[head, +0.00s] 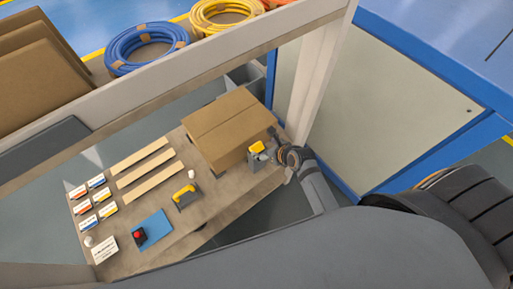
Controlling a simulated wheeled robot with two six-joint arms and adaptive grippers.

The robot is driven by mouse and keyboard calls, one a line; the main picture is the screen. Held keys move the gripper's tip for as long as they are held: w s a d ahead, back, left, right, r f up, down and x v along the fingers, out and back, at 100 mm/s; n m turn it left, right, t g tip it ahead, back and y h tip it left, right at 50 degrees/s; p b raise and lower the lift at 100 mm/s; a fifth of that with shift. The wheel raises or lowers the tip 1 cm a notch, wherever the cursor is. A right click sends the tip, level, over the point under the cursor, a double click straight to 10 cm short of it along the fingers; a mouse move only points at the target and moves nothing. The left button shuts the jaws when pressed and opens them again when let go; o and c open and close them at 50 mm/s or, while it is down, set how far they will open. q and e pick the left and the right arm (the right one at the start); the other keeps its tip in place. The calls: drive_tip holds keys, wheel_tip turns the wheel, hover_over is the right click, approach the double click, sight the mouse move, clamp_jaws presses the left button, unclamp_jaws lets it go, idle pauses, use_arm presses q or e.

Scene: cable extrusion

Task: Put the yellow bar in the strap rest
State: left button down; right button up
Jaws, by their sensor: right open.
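My right gripper (272,146) is open at the right end of the workbench, by the front corner of the large cardboard box. Just left of its fingers, a small yellow piece (257,147) sits at the top of a grey block (257,161); contact with the fingers is too small to tell. A second yellow piece (184,191), shaped like a bent handle, rests on a dark grey holder (188,202) near the bench's middle. I cannot tell for sure which piece is the yellow bar or which holder is the strap rest. My left gripper is not in view.
The cardboard box (224,125) fills the bench's back right. Wooden strips (145,168), small labelled cards (80,191) and a blue pad (153,229) with a red button (137,235) lie left. A shelf above holds cable coils (145,49). A white post (318,85) stands beside my arm.

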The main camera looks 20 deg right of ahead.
sight(257, 146)
drive_tip(key=x, duration=0.5)
drive_tip(key=shift+a+b, duration=0.25)
drive_tip(key=shift+b, duration=0.05)
drive_tip(key=shift+s, duration=0.1)
drive_tip(key=shift+c, duration=0.9)
drive_tip(key=shift+r, duration=0.1)
drive_tip(key=c, duration=1.2)
